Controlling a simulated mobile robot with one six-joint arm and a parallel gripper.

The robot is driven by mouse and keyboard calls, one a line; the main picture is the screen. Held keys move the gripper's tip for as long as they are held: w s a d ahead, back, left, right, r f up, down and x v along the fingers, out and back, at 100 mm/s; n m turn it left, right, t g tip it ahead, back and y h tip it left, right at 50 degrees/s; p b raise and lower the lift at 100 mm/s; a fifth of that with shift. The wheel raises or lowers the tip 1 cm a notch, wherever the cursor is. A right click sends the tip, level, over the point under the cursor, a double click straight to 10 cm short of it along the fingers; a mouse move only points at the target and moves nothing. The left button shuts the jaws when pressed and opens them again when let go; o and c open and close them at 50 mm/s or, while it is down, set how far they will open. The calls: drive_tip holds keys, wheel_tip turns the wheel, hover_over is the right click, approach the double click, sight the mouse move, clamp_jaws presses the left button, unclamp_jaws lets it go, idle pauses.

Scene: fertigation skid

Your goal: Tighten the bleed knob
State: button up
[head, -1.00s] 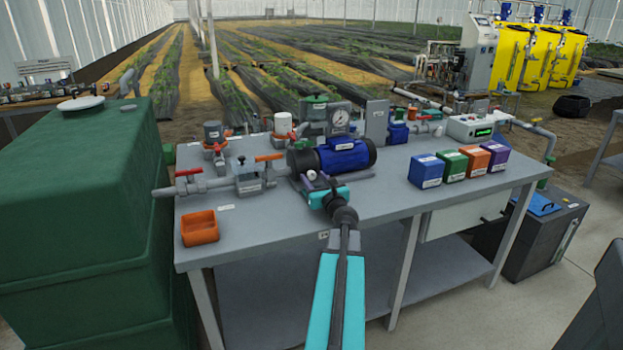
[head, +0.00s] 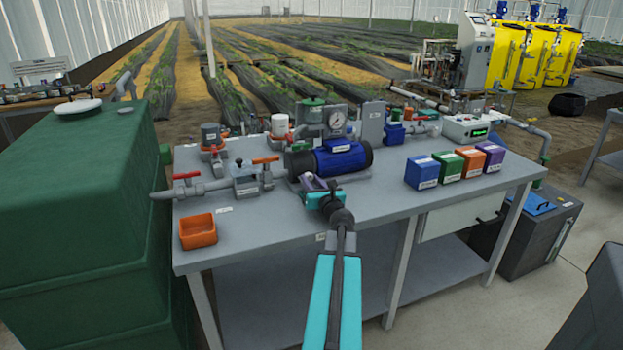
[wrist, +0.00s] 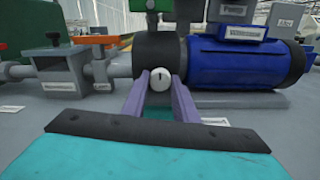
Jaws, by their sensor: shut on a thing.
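The bleed knob (wrist: 160,83) is a small round white knob with a short dark mark near its top. It sits at the front of the dark pump housing (wrist: 157,56), left of the blue motor (wrist: 243,64). My gripper (wrist: 160,78) has its two purple fingers on either side of the knob and is shut on it. In the head view my gripper (head: 317,185) reaches over the bench to the front of the pump and appears tilted. The knob is hard to make out there among the fingers.
The grey bench (head: 290,235) has free room at the front. An orange tray (head: 198,231) sits at left, beside pipework with red-handled valves (head: 187,175). Blue, green, orange and purple boxes stand at right, the blue one (head: 422,172) nearest. A green tank (head: 75,220) stands left.

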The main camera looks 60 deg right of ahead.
drive_tip(key=shift+d, duration=0.1)
drive_tip(key=o, duration=1.1)
drive_tip(key=shift+c, duration=0.2)
drive_tip(key=shift+s, duration=0.15)
drive_tip(key=shift+p+v, duration=0.55)
drive_tip(key=shift+v, duration=3.65)
drive_tip(key=shift+r+p, duration=0.15)
drive_tip(key=shift+p, duration=0.8)
drive_tip(key=p, duration=0.5)
drive_tip(key=shift+s+a, duration=0.1)
drive_tip(key=shift+a, duration=0.15)
